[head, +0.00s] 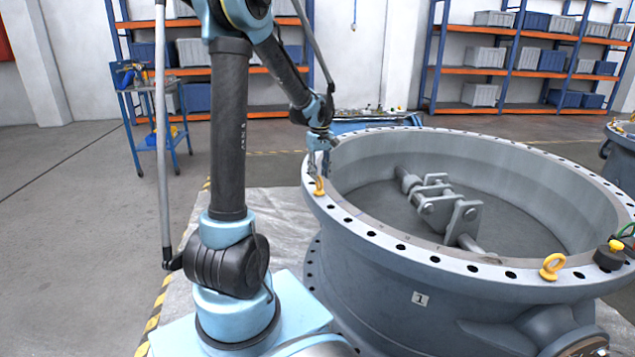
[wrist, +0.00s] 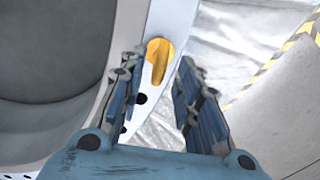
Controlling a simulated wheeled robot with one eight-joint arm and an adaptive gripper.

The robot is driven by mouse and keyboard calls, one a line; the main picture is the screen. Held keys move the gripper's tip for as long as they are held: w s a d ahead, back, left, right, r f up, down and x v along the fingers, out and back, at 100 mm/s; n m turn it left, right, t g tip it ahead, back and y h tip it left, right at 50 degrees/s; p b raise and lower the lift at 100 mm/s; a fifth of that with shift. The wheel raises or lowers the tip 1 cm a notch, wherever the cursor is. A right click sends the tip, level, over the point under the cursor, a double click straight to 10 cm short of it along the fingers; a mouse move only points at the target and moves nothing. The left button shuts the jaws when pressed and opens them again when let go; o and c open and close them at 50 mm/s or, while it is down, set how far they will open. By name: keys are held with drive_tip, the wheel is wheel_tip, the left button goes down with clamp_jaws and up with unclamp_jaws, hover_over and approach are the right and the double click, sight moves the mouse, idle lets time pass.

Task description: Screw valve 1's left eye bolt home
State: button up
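Valve 1 (head: 400,262) is a large grey ring-shaped body with a "1" label on its side and a flange with holes around its top. Its left eye bolt (head: 319,187) is yellow and stands on the flange's near-left rim. My gripper (head: 318,170) is just above this bolt, pointing down. In the wrist view, the yellow eye bolt (wrist: 157,60) shows edge-on between the two blue fingers of my gripper (wrist: 160,58), with gaps on both sides. The fingers are apart and hold nothing. The bolt's thread and seat are hidden.
A second yellow eye bolt (head: 552,267) stands on the flange at the right, near a black fitting (head: 608,258). A shaft with linkage (head: 440,205) lies inside the valve. A blue tool trolley (head: 150,105) and shelving (head: 520,65) stand behind. Floor at left is clear.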

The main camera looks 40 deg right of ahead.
sight(319, 177)
drive_tip(key=shift+f, duration=1.85)
clamp_jaws()
